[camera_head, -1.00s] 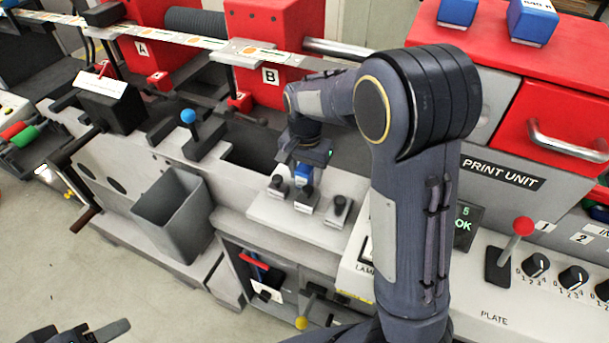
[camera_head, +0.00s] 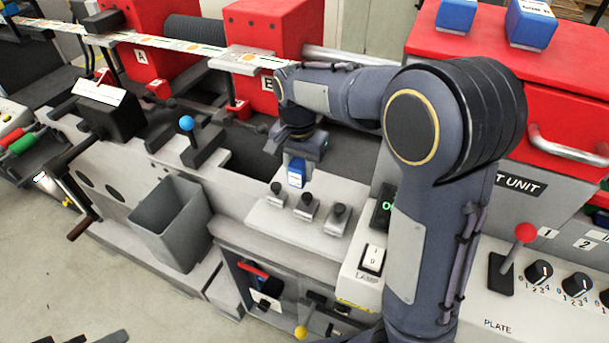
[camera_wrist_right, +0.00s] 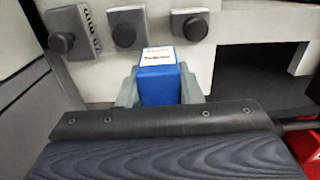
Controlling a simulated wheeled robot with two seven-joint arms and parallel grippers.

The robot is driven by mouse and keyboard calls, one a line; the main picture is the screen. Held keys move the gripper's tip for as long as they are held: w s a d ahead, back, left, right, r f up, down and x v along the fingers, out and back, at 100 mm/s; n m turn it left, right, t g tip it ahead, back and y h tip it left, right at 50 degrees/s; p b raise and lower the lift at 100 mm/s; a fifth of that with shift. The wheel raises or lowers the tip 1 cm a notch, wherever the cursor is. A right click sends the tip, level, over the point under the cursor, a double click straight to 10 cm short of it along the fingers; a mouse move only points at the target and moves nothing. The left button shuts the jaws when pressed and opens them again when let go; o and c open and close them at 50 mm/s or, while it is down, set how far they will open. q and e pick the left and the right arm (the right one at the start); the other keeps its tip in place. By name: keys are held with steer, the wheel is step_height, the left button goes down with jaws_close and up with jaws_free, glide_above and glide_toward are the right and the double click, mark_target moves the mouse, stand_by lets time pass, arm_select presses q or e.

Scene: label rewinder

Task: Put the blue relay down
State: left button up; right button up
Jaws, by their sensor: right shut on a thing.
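The blue relay (camera_head: 296,174), a small block with a white label, is held in my right gripper (camera_head: 300,158) just behind the row of black knobs on the pale panel. In the right wrist view the relay (camera_wrist_right: 158,84) sits between the two grey fingers of the right gripper (camera_wrist_right: 158,92), which are shut on its sides, with its labelled face showing.
The panel (camera_head: 270,223) carries three black knobs (camera_head: 306,201). A dark opening (camera_head: 250,163) lies left of the relay and a grey bin (camera_head: 170,220) at lower left. Two other blue blocks (camera_head: 530,24) stand on the red cabinet. A lamp switch (camera_head: 373,259) is to the right.

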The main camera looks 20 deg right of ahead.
steer(key=s+a+r+b, duration=0.1)
steer(key=s+a+r, duration=0.4)
steer(key=a, duration=0.6)
step_height(320, 180, up, 3)
steer(key=shift+s+f, duration=0.1)
steer(key=shift+s, duration=0.05)
steer(key=shift+s, duration=0.1)
